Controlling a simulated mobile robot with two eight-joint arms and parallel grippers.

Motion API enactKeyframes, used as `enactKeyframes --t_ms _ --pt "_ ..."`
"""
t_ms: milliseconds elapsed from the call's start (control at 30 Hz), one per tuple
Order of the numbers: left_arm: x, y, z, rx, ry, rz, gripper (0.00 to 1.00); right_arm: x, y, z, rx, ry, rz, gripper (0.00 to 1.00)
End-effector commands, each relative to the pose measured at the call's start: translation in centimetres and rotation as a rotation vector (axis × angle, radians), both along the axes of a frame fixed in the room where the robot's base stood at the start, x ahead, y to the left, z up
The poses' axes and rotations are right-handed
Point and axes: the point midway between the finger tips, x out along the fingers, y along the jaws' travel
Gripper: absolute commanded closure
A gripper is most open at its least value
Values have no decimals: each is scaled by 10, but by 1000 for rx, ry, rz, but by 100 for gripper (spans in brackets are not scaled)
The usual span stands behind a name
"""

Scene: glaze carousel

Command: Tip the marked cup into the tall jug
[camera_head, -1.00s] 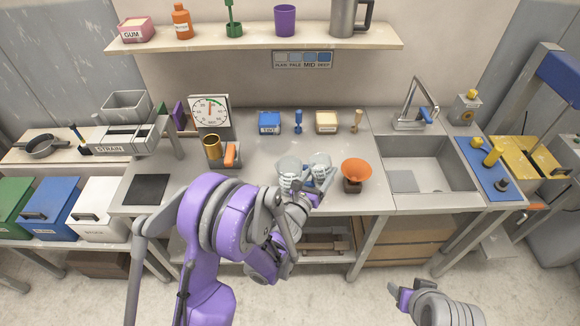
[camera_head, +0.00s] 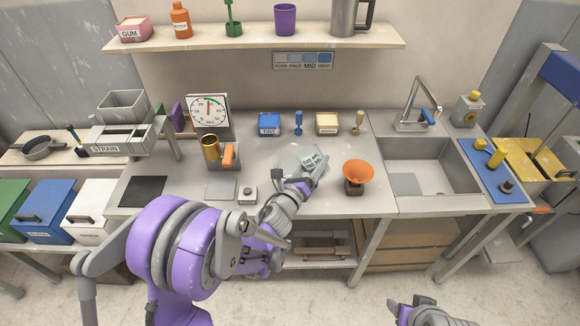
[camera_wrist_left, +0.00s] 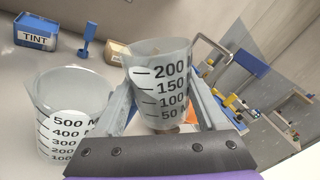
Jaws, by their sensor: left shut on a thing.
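A small clear marked cup (camera_wrist_left: 160,72), with lines from 50 to 200, sits between the fingers of my left gripper (camera_wrist_left: 166,100). In the head view, my left gripper (camera_head: 308,180) is shut on this cup (camera_head: 314,161), which looks tilted and raised. The larger clear jug (camera_wrist_left: 72,92), marked up to 500, stands on the bench left of the cup in the left wrist view. In the head view the cup and hand partly cover the jug (camera_head: 288,160). I cannot make out liquid in either. My right gripper (camera_head: 398,306) is low at the front, away from the bench.
An orange funnel (camera_head: 358,172) on a dark stand is close right of the hand. A blue tint box (camera_head: 269,124) and a cream box (camera_head: 327,123) stand behind. A dial (camera_head: 209,112), a brass cup (camera_head: 210,147) and a grey pad (camera_head: 221,188) are left. The sink is right.

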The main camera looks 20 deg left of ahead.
Motion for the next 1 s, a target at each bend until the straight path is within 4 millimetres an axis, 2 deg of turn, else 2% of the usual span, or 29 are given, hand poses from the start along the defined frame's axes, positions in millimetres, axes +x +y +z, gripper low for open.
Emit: enactKeyframes --t_ms 1000 --pt "0 3 -7 -135 33 0 95 -5 0 -13 0 8 0 38"
